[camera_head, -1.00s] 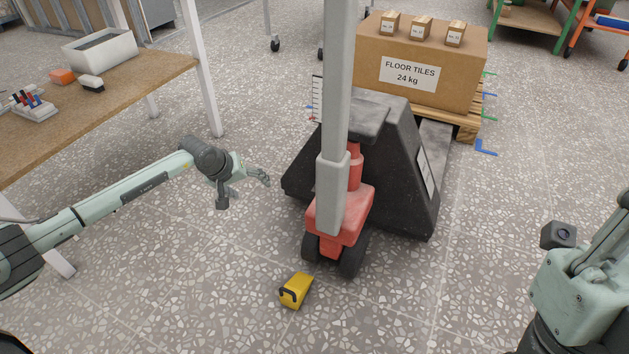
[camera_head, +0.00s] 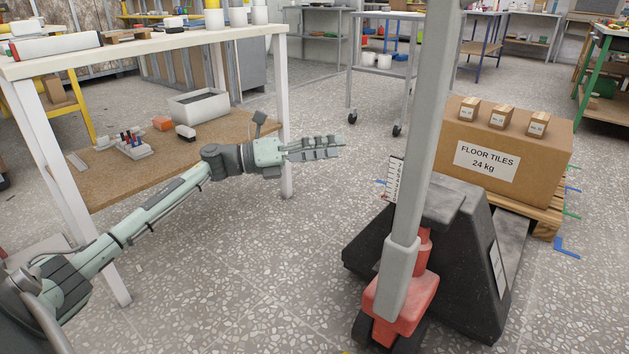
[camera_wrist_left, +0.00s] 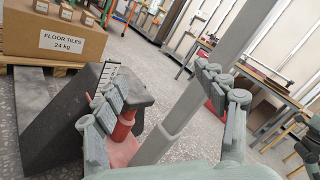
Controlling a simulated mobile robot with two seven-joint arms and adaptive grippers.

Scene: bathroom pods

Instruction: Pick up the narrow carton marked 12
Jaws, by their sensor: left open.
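Three small cartons stand in a row on top of a large box in the head view: a left one (camera_head: 469,110), a middle one (camera_head: 501,117) and a right one (camera_head: 537,124). Each has a small white label, too small for me to read, so I cannot tell which is marked 12. The cartons also show at the top left of the left wrist view (camera_wrist_left: 65,12). My left gripper (camera_head: 335,147) is open and empty, well left of the cartons with the pallet truck's post between. Its spread fingers show in the left wrist view (camera_wrist_left: 165,85).
The box marked FLOOR TILES (camera_head: 550,175) sits on a wooden pallet (camera_head: 543,215). A black and red pallet truck (camera_head: 465,255) with a tall grey post (camera_head: 430,130) stands before it. A workbench (camera_head: 180,150) is at the left. Speckled floor (camera_head: 240,290) lies clear between.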

